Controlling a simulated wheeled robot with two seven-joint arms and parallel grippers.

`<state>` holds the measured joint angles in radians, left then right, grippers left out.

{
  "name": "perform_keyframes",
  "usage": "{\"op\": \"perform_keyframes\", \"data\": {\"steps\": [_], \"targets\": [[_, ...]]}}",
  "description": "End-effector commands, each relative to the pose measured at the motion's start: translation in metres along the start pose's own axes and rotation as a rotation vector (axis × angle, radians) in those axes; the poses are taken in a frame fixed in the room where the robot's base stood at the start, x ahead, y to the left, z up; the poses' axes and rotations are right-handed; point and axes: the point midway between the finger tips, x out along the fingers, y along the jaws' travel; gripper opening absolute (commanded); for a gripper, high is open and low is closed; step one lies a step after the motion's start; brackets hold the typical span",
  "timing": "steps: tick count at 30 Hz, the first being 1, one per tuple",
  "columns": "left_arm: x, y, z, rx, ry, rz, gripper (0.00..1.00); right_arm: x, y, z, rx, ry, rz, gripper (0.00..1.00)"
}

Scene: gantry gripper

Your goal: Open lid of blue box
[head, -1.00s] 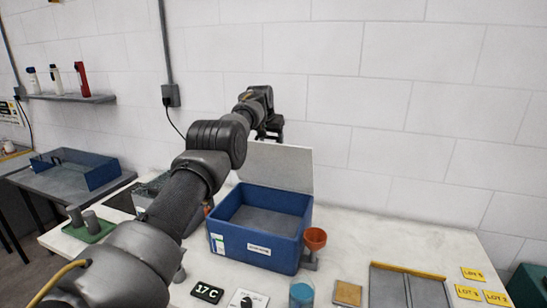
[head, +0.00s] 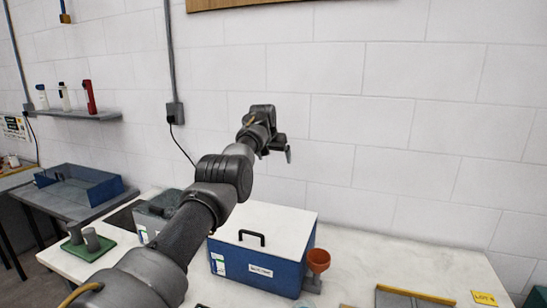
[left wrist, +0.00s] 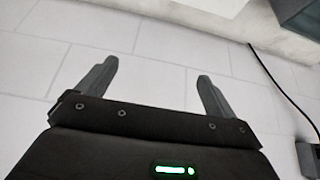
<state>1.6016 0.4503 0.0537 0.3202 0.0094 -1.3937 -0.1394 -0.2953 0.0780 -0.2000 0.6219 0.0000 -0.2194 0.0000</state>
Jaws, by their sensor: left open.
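The blue box (head: 262,274) stands on the white bench in the head view. Its white lid (head: 282,226) lies flat over the top, shut, with a dark handle (head: 252,237) near the front edge. My left gripper (head: 276,150) is above and behind the lid, against the wall background, apart from the box and holding nothing. In the left wrist view its two fingers (left wrist: 157,72) are spread wide with only wall between them. My right gripper is not in view.
An orange funnel (head: 319,261) stands close to the box's right side. A grey box (head: 152,217) sits at its left, partly behind my arm. A green tray (head: 88,246) holds grey cylinders. A blue open bin (head: 80,187) is on the side table.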

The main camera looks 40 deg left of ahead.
Motion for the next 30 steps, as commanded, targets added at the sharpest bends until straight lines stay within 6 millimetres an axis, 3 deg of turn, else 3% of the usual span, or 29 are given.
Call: {"op": "perform_keyframes", "data": {"steps": [8, 11, 15, 22, 30], "targets": [[-0.009, 0.001, 0.002, 0.001, 0.004, 0.000, 0.93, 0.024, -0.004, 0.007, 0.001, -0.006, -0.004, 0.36], [-0.021, 0.000, 0.004, 0.000, 0.006, 0.001, 0.93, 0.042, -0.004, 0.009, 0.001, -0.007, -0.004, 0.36], [-0.055, -0.001, 0.003, 0.000, 0.007, 0.001, 0.93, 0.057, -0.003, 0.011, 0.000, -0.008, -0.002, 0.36], [-0.096, -0.001, 0.001, 0.000, 0.004, 0.001, 0.93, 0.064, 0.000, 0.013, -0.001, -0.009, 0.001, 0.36], [-0.110, -0.002, 0.001, -0.001, 0.001, 0.001, 0.93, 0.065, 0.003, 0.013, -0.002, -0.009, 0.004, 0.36]]}}
